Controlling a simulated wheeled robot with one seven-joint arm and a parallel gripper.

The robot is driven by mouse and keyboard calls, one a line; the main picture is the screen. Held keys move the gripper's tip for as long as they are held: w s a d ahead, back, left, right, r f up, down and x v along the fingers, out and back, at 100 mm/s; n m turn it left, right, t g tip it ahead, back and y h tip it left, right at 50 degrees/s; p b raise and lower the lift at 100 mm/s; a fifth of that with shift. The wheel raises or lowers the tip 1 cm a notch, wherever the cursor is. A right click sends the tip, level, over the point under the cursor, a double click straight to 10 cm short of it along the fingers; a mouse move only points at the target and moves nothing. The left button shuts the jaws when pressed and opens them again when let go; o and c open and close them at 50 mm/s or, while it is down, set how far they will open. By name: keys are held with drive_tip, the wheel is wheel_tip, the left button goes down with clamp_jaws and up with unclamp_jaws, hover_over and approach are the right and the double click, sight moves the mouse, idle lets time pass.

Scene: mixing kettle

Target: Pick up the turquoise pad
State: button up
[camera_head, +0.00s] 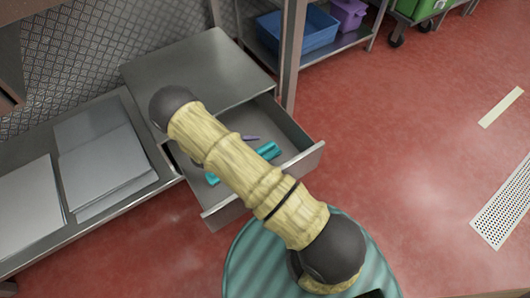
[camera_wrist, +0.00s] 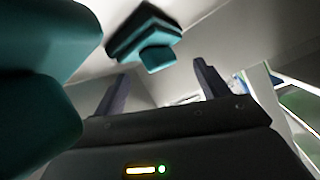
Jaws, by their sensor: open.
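Turquoise pads lie in the open drawer (camera_head: 308,160). One turquoise pad (camera_head: 268,151) shows right of my arm in the head view, and part of another turquoise piece (camera_head: 212,178) shows left of it. In the wrist view, a stepped turquoise pad (camera_wrist: 143,36) is just beyond my fingertips, and a large turquoise piece (camera_wrist: 45,50) fills the left edge, close to the camera. My gripper (camera_wrist: 160,72) is open, with nothing between its dark fingers. My arm hides my gripper and part of the drawer in the head view.
The steel drawer walls are close around my gripper. A metal counter (camera_head: 200,70) covers the drawer's back. A shelf with a blue bin (camera_head: 298,32) stands behind. Open red floor (camera_head: 420,130) lies to the right.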

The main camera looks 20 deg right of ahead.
sight(266, 149)
drive_tip(key=b+x, duration=0.3)
drive_tip(key=x, duration=0.1)
drive_tip(key=shift+s+f, duration=0.1)
drive_tip(key=shift+f, duration=0.15)
drive_tip(key=shift+d, duration=0.35)
drive_tip(key=shift+c, duration=0.2)
drive_tip(key=c, duration=1)
